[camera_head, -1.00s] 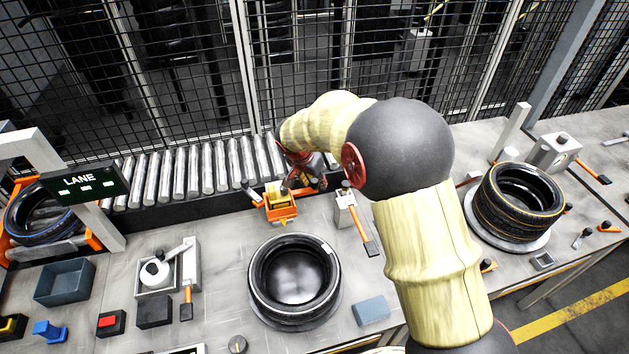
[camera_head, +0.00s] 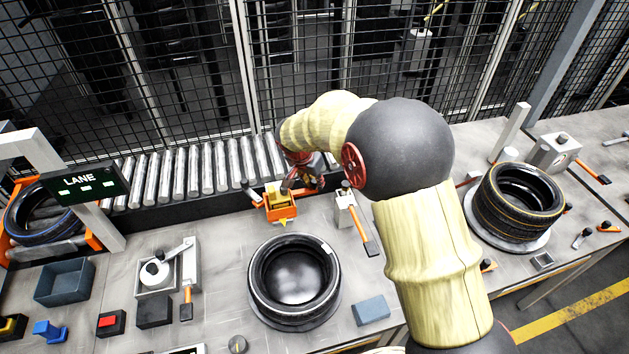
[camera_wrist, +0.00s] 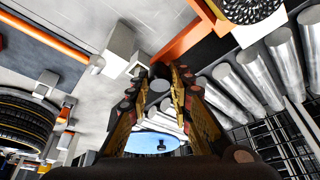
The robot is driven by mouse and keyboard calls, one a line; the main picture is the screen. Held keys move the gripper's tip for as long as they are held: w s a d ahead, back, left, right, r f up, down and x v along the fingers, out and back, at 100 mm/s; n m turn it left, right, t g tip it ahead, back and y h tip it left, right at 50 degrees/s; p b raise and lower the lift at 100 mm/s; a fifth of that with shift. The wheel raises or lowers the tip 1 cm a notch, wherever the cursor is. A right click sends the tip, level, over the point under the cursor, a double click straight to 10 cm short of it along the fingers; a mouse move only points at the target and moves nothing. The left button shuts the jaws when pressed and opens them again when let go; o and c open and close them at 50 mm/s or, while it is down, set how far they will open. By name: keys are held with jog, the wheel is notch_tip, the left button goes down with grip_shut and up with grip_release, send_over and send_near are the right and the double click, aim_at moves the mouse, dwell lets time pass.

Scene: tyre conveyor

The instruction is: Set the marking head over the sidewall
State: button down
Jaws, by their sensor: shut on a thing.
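The orange marking head (camera_head: 280,203) with yellow parts is at the conveyor's near edge, left of my gripper (camera_head: 303,182). A yellow pointed tip shows under it. My gripper is shut, and its fingers also show in the wrist view (camera_wrist: 160,100) around a grey round part. Its hold is partly hidden in the head view. A black tyre (camera_head: 258,282) lies flat on a round base on the bench, nearer than the marking head, with its upper sidewall facing up. The marking head is beyond this tyre, apart from it in the picture.
The roller conveyor (camera_head: 180,180) runs behind the bench. A grey block with an orange-handled tool (camera_head: 364,238) stands right of the marking head. A blue-grey block (camera_head: 371,310) lies right of the tyre. A tyre stack (camera_head: 490,222) stands at right, and a lane sign (camera_head: 83,184) at left.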

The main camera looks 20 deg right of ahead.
jog(key=shift+s+f, duration=0.1)
jog(key=shift+f, duration=0.05)
jog(key=s+b, duration=0.3)
jog(key=s, duration=0.2)
jog(key=shift+s, duration=0.15)
jog(key=c, duration=1.6)
grip_release()
jog(key=v, duration=1.2)
